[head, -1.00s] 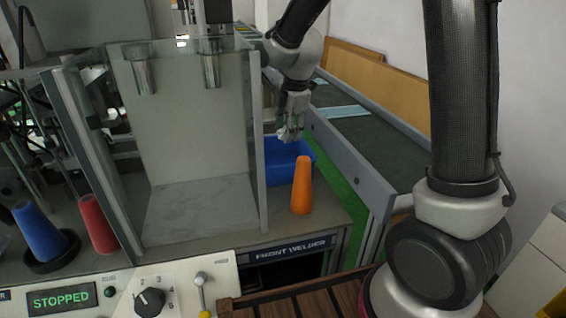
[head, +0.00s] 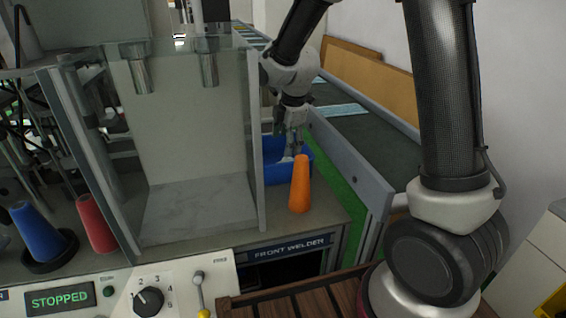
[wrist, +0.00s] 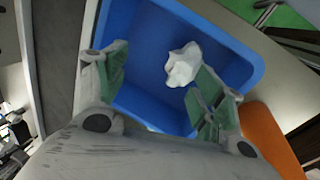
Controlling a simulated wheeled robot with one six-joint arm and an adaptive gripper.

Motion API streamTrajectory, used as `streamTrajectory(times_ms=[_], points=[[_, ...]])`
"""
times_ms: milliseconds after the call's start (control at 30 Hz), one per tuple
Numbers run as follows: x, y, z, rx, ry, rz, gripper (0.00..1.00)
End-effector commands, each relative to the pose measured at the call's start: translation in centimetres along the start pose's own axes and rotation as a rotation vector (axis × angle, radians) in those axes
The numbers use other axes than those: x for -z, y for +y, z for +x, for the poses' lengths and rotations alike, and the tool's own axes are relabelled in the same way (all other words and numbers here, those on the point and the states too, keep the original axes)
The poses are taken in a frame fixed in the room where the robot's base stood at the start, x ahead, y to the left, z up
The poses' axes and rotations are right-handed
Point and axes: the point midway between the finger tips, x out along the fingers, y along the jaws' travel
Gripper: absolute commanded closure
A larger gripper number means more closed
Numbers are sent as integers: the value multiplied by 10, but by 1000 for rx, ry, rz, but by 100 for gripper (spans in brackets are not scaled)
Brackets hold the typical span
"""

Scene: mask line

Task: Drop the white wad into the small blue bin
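The small blue bin (head: 270,172) stands on the bench behind the orange cone, and its inside fills much of the wrist view (wrist: 150,100). My gripper (head: 292,148) is over the bin, pointing down. In the wrist view its two green-padded fingers (wrist: 158,72) are spread apart. The white wad (wrist: 182,65) is inside the bin's outline, just past the tip of the right finger and not pinched. In the head view the wad (head: 287,159) shows as a small white patch below the fingertips. I cannot tell whether it rests on the bin floor.
An orange cone (head: 300,185) stands close in front of the bin. A clear-walled welder enclosure (head: 200,130) is to the left. A conveyor with a grey side rail (head: 350,155) runs along the right. Blue (head: 38,230) and red (head: 95,222) cones stand far left.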

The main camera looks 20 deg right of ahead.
Motion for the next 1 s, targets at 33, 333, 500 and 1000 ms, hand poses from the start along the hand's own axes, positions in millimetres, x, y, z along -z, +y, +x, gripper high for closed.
streamTrajectory(times_ms=[33,333,500,1000], points=[[0,0,0,0,0,0,31],[0,1,-16,-4,1,0,31],[0,2,-52,-7,1,0,31],[0,0,-120,-1,0,0,31]])
